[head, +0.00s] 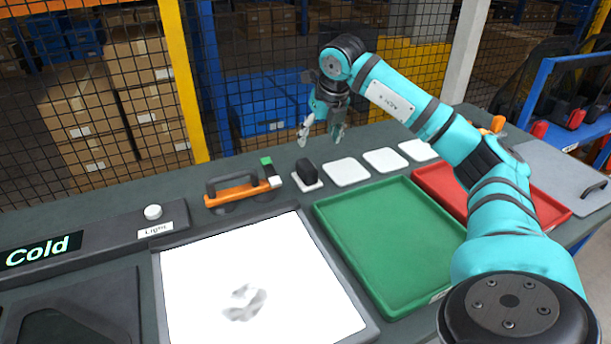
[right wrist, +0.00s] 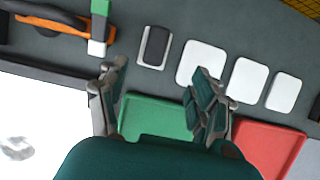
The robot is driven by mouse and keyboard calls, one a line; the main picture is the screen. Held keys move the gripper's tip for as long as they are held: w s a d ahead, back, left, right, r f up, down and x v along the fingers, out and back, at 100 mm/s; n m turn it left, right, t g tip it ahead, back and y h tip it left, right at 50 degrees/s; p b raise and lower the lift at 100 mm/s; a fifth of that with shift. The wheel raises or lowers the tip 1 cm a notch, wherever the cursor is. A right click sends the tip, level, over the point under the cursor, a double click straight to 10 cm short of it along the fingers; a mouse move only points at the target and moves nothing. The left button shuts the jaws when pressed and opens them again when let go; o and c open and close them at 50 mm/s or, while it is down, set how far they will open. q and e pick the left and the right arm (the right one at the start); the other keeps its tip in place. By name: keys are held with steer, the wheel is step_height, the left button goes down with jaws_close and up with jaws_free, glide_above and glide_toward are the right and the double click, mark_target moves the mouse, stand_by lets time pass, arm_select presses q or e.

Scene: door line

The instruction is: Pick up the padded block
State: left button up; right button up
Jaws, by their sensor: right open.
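A dark, rounded block (head: 306,169), which looks like the padded block, stands on a white square plate (head: 313,185) at the back of the workbench. In the right wrist view the dark block (right wrist: 156,45) lies beyond my fingertips, on its plate. My right gripper (head: 320,136) is open and empty, held above the back of the bench with its fingers pointing down. Its spread fingers also show in the right wrist view (right wrist: 160,88), apart from the block. My left gripper is not in view.
Empty white plates (head: 383,160) continue the row rightwards. A green tray (head: 385,235), a red tray (head: 540,205) and a bright white panel (head: 255,275) lie in front. Mesh fence stands behind.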

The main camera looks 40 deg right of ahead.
mark_target(308, 165)
steer(key=x, duration=0.9)
steer(key=shift+a, duration=0.1)
steer(key=shift+a+p+x, duration=0.15)
steer(key=shift+p+x, duration=0.15)
steer(key=shift+x, duration=1.05)
steer(key=shift+a+p+x, duration=0.15)
steer(key=shift+p+x, duration=0.15)
steer(key=shift+x, duration=1)
steer(key=shift+c, duration=0.5)
steer(key=shift+w, duration=0.1)
steer(key=c, duration=1.2)
steer(key=shift+r, duration=0.1)
step_height(308, 165, up, 10)
steer(key=shift+f, duration=0.1)
